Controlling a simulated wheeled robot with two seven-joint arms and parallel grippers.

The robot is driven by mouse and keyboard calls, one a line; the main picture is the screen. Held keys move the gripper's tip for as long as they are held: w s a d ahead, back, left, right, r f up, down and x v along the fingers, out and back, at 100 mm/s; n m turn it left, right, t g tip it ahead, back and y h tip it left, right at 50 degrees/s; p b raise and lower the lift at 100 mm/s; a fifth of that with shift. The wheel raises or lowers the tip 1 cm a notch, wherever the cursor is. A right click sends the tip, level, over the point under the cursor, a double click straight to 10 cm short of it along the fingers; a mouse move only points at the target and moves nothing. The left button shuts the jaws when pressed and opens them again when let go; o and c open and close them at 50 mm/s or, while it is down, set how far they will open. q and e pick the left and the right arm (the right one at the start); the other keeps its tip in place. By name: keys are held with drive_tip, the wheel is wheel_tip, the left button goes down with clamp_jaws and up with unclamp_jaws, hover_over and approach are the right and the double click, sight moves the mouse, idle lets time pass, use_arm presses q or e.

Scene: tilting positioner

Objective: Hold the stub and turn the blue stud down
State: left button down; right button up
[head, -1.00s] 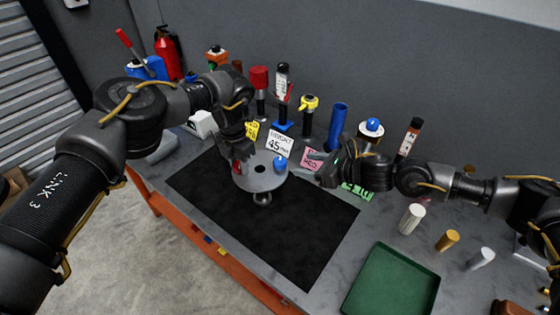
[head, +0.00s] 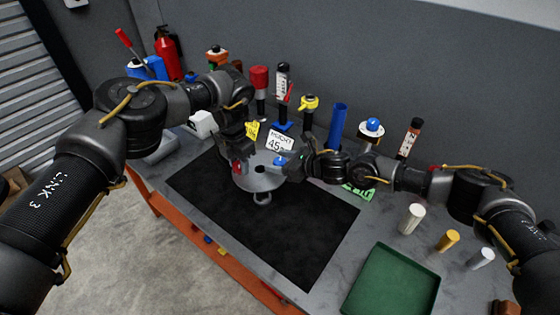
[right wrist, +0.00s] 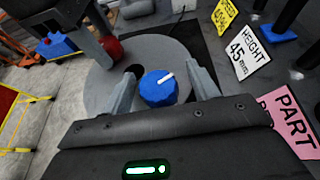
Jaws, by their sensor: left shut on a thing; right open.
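The grey round plate of the positioner (head: 262,180) stands on the black mat. The blue stud (head: 280,161) is on its right side; in the right wrist view the blue stud (right wrist: 158,88) has a white line on top. My right gripper (head: 290,168) is open, with its fingers (right wrist: 163,90) on either side of the stud; I cannot tell whether they touch it. My left gripper (head: 238,164) is shut on the red stub (head: 237,168) at the plate's left side. In the right wrist view the stub (right wrist: 112,47) shows red beside my left gripper's finger.
Behind the plate stand a yellow card, a white "HEIGHT 45" card (head: 279,141) and a row of tools. A blue tube (head: 337,125) stands behind my right gripper. A green tray (head: 392,283) lies front right, near several short cylinders. The black mat (head: 290,235) in front is clear.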

drive_tip(key=c, duration=1)
